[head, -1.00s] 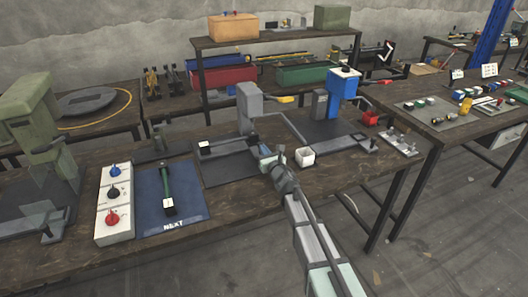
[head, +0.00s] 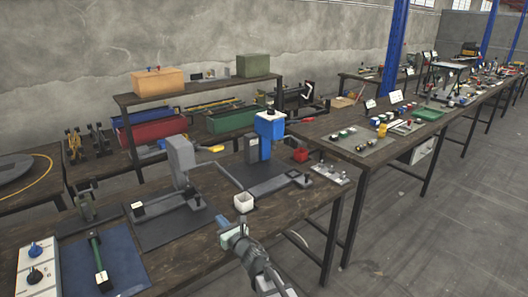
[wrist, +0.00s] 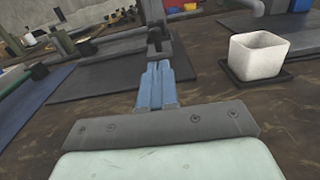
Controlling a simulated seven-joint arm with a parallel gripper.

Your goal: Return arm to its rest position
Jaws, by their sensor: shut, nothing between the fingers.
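My gripper (head: 226,222) is at the front of the workbench (head: 180,260) in the head view, beside and just in front of a small white cup (head: 243,203). In the wrist view my gripper's blue fingers (wrist: 158,82) are together with nothing between them. The white cup (wrist: 258,56) stands to their right on a dark square base. A grey press (head: 181,155) on a dark mat stands beyond the gripper, and its lower part shows ahead of the fingers.
A blue press (head: 270,138) stands behind the cup. A blue mat (head: 120,265) with a green-handled tool and a white switch box (head: 38,268) lie at the left. A second bench (head: 350,150) holds small parts. Open floor (head: 420,220) lies at the right.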

